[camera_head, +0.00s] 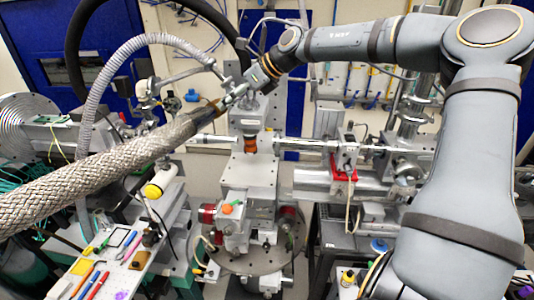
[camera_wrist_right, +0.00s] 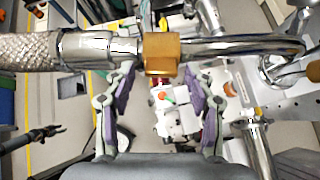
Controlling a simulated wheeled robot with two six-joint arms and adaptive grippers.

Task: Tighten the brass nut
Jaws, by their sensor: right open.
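The brass nut (camera_wrist_right: 160,53) sits on a shiny metal pipe in the right wrist view, between the end of a braided metal hose (camera_wrist_right: 28,51) and a curved pipe (camera_wrist_right: 240,46). In the head view the braided hose (camera_head: 105,165) runs in from the left, and the nut (camera_head: 219,104) is small and partly hidden at its far end. My right gripper (camera_wrist_right: 159,76) is open, with its two fingers apart on either side of the nut's line and the nut just beyond the fingertips. In the head view the right gripper (camera_head: 236,92) is close to the nut. My left gripper does not show.
A grey corrugated hose (camera_head: 108,70) arches at the left. A bench with pens and small tools (camera_head: 100,275) stands at the lower left. A grey stage column (camera_head: 250,175) stands below the gripper, and a rail with a red clamp (camera_head: 341,165) is to the right.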

